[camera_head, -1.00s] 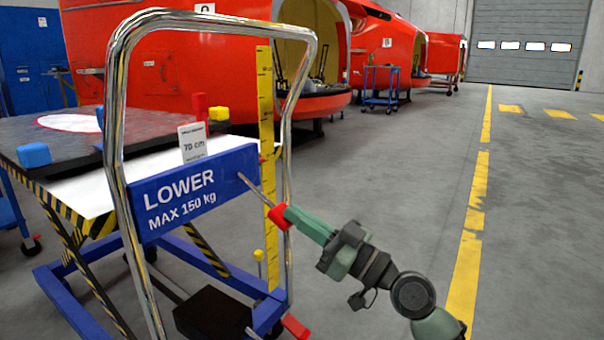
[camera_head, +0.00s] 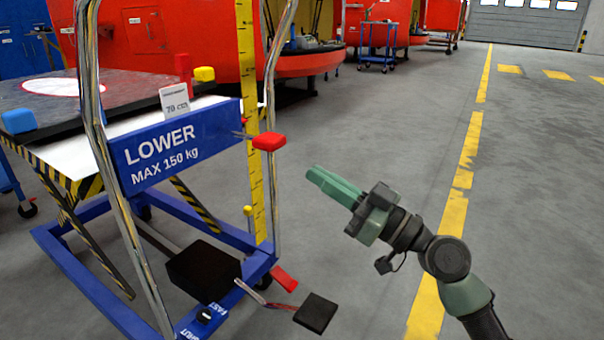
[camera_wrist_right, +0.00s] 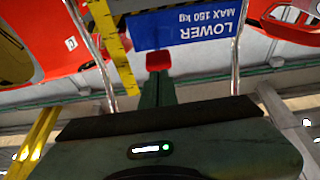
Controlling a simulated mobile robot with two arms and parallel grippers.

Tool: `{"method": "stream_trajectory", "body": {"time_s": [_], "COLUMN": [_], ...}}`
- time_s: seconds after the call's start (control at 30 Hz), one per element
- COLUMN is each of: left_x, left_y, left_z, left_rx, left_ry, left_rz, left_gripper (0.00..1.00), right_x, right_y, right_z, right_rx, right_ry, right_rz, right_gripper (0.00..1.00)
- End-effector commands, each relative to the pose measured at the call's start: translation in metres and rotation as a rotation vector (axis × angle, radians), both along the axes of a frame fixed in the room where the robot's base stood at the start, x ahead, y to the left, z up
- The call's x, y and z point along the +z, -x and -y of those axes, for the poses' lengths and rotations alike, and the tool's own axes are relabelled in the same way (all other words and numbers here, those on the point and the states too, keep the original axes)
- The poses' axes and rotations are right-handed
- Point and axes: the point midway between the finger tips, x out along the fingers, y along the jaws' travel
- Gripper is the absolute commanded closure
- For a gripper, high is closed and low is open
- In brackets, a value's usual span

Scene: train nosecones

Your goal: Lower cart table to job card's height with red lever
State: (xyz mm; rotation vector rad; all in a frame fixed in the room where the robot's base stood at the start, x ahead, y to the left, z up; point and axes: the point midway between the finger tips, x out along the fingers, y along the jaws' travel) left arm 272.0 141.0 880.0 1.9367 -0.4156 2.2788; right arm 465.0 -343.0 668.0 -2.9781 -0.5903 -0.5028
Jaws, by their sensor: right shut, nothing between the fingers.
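The blue cart (camera_head: 190,145) has a panel reading "LOWER MAX 150 kg" and a white table top (camera_head: 75,150). The red lever (camera_head: 269,141) sticks out at the panel's right side; its red knob also shows in the wrist view (camera_wrist_right: 158,61). The job card (camera_head: 174,99) stands on the table and reads 70 cm. A yellow height scale (camera_head: 249,110) stands upright beside the panel. My right gripper (camera_head: 310,174) is shut and empty, apart from the lever knob, to its right and lower in the head view. My left gripper is not in view.
A dark plate with a blue block (camera_head: 18,121) lies on the table. A red pedal (camera_head: 285,279) and a black pedal (camera_head: 316,312) are low at the cart's base. Red train nosecones (camera_head: 330,60) stand behind. The floor to the right is clear.

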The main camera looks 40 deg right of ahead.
Motion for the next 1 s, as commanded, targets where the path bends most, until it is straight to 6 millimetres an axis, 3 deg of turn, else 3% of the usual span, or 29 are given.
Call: {"method": "stream_trajectory", "body": {"time_s": [0.23,1.0], "left_x": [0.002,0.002], "left_y": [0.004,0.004], "left_z": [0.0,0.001], "left_rx": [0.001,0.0], "left_ry": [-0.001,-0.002], "left_rz": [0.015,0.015], "left_gripper": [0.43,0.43], "right_x": [-0.006,-0.005], "right_y": [0.019,0.019], "right_z": [0.008,0.008], "right_rx": [0.0,0.0], "right_ry": [0.0,0.0], "right_rz": [0.001,0.001], "right_gripper": [1.0,1.0]}}
